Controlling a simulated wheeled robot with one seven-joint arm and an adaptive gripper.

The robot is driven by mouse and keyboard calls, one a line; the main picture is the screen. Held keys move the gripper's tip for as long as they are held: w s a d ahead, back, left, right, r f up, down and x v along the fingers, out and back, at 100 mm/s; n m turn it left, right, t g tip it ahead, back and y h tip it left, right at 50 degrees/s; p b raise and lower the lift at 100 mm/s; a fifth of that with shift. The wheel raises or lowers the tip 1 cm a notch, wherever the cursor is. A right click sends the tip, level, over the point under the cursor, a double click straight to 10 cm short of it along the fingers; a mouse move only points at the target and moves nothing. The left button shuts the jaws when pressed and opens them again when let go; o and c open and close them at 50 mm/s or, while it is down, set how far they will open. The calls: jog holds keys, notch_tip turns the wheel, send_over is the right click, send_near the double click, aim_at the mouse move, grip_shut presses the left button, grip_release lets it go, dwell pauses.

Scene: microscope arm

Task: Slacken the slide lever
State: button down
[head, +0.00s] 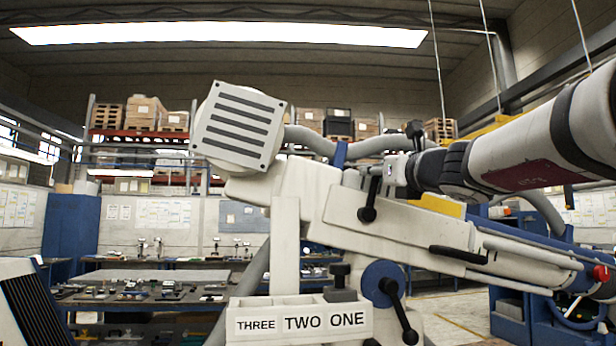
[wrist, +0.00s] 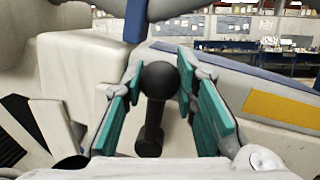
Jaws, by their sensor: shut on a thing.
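A short black lever with a round knob (wrist: 158,80) sits on the pale side of the microscope arm (head: 315,200). In the wrist view the knob lies between the teal finger pads of my gripper (wrist: 158,78), and the lever's stem runs down below it. My gripper is shut on this knob. In the head view my gripper (head: 388,170) comes in from the right at the upper part of a black lever (head: 368,200). I take it to be the slide lever, but no label marks it. The finger contact is too small to see clearly there.
A blue disc (head: 383,283) with a black crank stands below the lever. A black bar handle (head: 459,255) and a yellow panel (head: 442,206) are to its right. A pale box labelled THREE TWO ONE (head: 300,322) is lower left. Benches and shelves are far behind.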

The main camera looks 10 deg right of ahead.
jog(key=shift+d+f, duration=0.15)
jog(key=shift+d, duration=0.15)
jog(key=c, duration=1.2)
grip_release()
jog(key=shift+c, duration=0.2)
jog(key=s+d+f, duration=0.1)
jog(key=s+f, duration=0.1)
jog(key=s, duration=0.9)
jog(key=shift+s, duration=0.4)
